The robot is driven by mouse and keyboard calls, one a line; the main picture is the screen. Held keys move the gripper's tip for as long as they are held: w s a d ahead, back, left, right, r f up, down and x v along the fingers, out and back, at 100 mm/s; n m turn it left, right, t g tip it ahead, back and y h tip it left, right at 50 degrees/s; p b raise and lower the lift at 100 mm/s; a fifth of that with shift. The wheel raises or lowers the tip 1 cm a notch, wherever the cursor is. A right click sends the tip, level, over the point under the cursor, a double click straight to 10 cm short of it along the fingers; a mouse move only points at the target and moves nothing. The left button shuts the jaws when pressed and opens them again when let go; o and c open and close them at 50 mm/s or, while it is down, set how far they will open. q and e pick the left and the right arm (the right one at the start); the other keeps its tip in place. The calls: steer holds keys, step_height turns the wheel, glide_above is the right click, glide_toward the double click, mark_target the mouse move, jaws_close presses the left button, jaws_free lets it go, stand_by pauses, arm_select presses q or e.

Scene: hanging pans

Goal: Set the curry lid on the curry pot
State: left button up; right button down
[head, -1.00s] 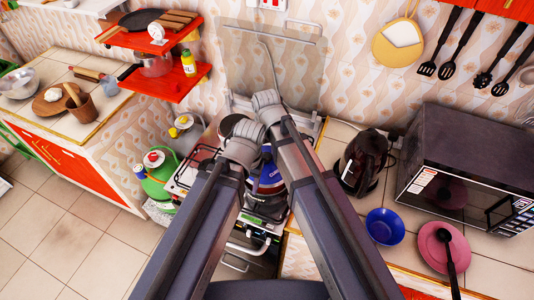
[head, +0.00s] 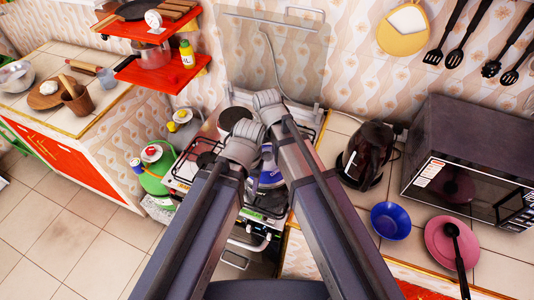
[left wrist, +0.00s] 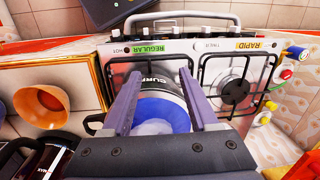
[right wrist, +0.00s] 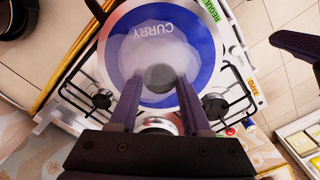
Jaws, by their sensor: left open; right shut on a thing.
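The curry lid (right wrist: 125,65) is a blue disc with a silver rim, the word CURRY and a dark central knob (right wrist: 160,77). My right gripper (right wrist: 158,81) is shut on that knob. Blue also shows between my forearms in the head view, where the fingertips are mostly hidden. I cannot tell whether lid and pot touch.
The stove (left wrist: 215,60) has a free burner (left wrist: 233,90) beside the pot. A black kettle (head: 366,155), blue bowl (head: 390,220), pink plate (head: 452,243) and microwave (head: 470,165) stand on the right counter. A red shelf (head: 165,75) is on the wall.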

arm_select(q)
steer(key=shift+f, duration=0.25)
arm_select(e)
steer(key=shift+f, duration=0.25)
steer(key=shift+c, duration=1.4)
jaws_free()
arm_select(q)
steer(key=shift+r, duration=0.1)
arm_select(e)
steer(key=shift+r, duration=0.1)
arm_select(q)
step_height(320, 180, up, 8)
steer(key=p, duration=0.7)
arm_select(e)
step_height(320, 180, up, 8)
steer(key=shift+f, duration=0.1)
steer(key=shift+s+f, duration=0.1)
steer(key=shift+f, duration=0.1)
arm_select(q)
step_height(320, 180, down, 11)
steer(key=b, duration=1)
arm_select(e)
steer(key=s+d+f+h, duration=0.1)
steer(key=s+d+f, duration=0.4)
steer(key=s+f, duration=0.5)
steer(key=shift+s+d, duration=0.25)
steer(key=shift+s, duration=0.35)
